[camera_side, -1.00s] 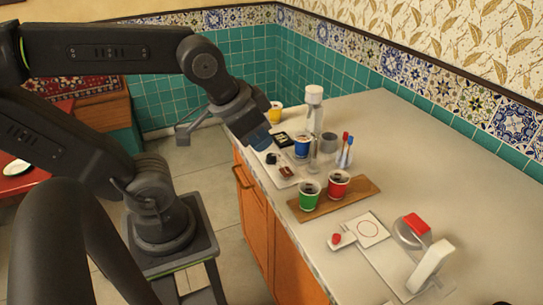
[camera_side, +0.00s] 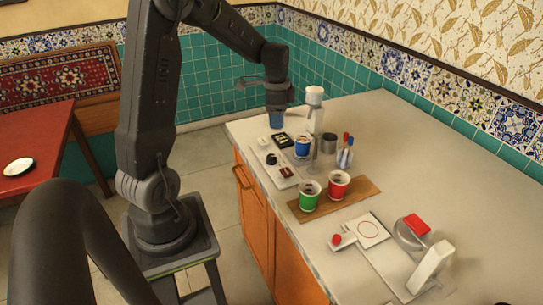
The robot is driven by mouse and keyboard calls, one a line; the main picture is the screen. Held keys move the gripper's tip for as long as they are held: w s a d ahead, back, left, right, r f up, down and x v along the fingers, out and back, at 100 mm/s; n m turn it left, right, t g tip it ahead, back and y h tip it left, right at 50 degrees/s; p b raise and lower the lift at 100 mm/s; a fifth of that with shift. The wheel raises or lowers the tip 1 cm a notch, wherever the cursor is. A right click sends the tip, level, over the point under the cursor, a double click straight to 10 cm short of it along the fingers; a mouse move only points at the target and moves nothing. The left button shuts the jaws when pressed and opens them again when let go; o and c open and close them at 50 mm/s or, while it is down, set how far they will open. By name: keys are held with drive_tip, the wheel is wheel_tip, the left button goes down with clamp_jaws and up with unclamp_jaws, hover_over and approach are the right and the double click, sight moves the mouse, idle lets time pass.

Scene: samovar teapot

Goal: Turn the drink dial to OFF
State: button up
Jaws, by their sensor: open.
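A white panel (camera_side: 281,173) lies near the counter's left edge. On it sit a small black knob (camera_side: 271,158) and a brown piece (camera_side: 287,172); any dial markings are too small to read. A small white round part (camera_side: 263,141) is just behind the panel, beside a black label plate (camera_side: 281,139). I cannot tell for certain which of these parts is the drink dial. My gripper (camera_side: 277,121) is open and points down above the counter's far left end, behind the panel and apart from it. Its bluish fingers look empty.
A clear column with a white top (camera_side: 314,96) stands beside a blue cup (camera_side: 302,147). A grey canister (camera_side: 328,143) and a stirrer holder (camera_side: 345,156) are to its right. Green (camera_side: 309,196) and red (camera_side: 339,186) cups stand on a wooden board (camera_side: 362,189).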

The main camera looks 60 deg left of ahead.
sight(271, 156)
drive_tip(key=shift+m, duration=0.3)
drive_tip(key=a+f, duration=0.1)
drive_tip(key=f, duration=0.4)
drive_tip(key=a+f, duration=0.1)
drive_tip(key=f, duration=0.5)
drive_tip(key=a+f, duration=0.1)
drive_tip(key=f, duration=0.5)
drive_tip(key=shift+s+a, duration=0.1)
drive_tip(key=shift+a, duration=0.2)
drive_tip(key=shift+c, duration=0.3)
drive_tip(key=c, duration=0.9)
drive_tip(key=shift+o, duration=0.2)
